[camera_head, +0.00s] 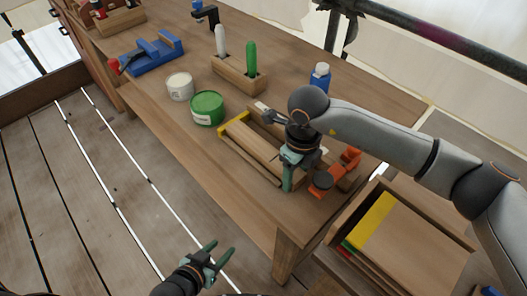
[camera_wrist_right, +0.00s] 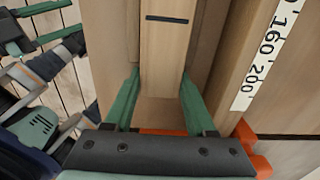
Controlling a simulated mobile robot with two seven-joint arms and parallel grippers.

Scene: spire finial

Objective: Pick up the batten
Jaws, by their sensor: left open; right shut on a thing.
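The batten is a pale wooden strip with a dark line across it, seen in the right wrist view (camera_wrist_right: 163,50). It lies lengthwise between the two green fingers of my right gripper (camera_wrist_right: 160,103), which is shut on it. In the head view my right gripper (camera_head: 295,172) points down over a wooden jig (camera_head: 235,124) with a yellow end on the workbench; it hides part of the batten there. I cannot tell whether the batten is clear of the jig. My left gripper (camera_head: 219,256) is open and empty, over the floor in front of the bench.
An orange clamp (camera_head: 336,172) sits at the jig's near right end. A green tin (camera_head: 207,108), a white tin (camera_head: 180,87), a wooden block with two handled tools (camera_head: 240,78) and a blue bottle (camera_head: 320,77) stand around. A wooden box (camera_head: 341,222) is at the right.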

